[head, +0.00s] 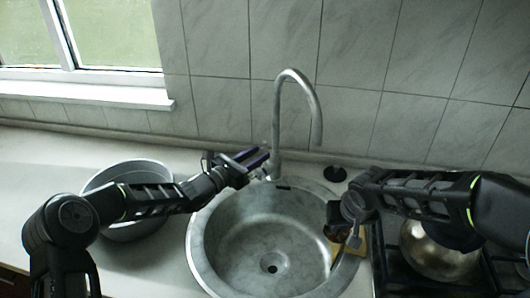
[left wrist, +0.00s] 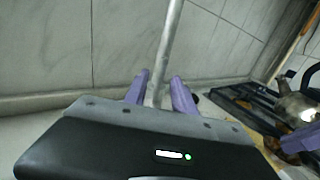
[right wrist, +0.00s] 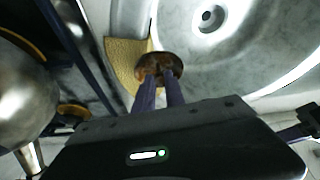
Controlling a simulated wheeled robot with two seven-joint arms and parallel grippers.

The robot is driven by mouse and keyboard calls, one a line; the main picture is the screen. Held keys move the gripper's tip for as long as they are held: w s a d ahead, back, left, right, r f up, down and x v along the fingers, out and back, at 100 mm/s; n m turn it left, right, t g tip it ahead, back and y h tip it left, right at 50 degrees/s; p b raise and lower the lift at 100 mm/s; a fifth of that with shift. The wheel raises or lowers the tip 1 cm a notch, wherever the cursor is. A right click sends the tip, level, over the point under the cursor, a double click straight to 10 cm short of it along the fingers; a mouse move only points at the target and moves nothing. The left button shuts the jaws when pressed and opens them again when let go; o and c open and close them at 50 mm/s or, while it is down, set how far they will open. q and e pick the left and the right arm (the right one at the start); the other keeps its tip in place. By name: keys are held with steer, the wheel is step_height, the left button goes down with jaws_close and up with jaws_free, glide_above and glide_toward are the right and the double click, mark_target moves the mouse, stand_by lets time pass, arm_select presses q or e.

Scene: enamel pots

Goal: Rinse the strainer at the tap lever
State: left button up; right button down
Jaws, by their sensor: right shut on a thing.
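The tall grey tap (head: 300,80) rises behind the round metal sink (head: 205,235). My left gripper (head: 262,158) is open at the tap's lower part. In the left wrist view the tap's column (left wrist: 168,45) shows between its two fingers (left wrist: 158,90); I cannot tell whether they touch it. The tap lever is not clearly visible. My right gripper (head: 343,236) is low over the sink's right rim. In the right wrist view its fingers (right wrist: 159,80) are shut on a small round brown thing (right wrist: 170,62), seemingly the strainer, beside the basin.
A yellow sponge or cloth (right wrist: 122,62) lies at the sink's right edge. A black disc (head: 335,173) sits behind the sink. A large grey pot (head: 130,231) stands left. A shiny kettle or pot (head: 435,255) stands on the stove at right, beneath my right arm.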

mark_target(265, 165)
arm_select(q)
steer(key=shift+x, duration=1.85)
jaws_close()
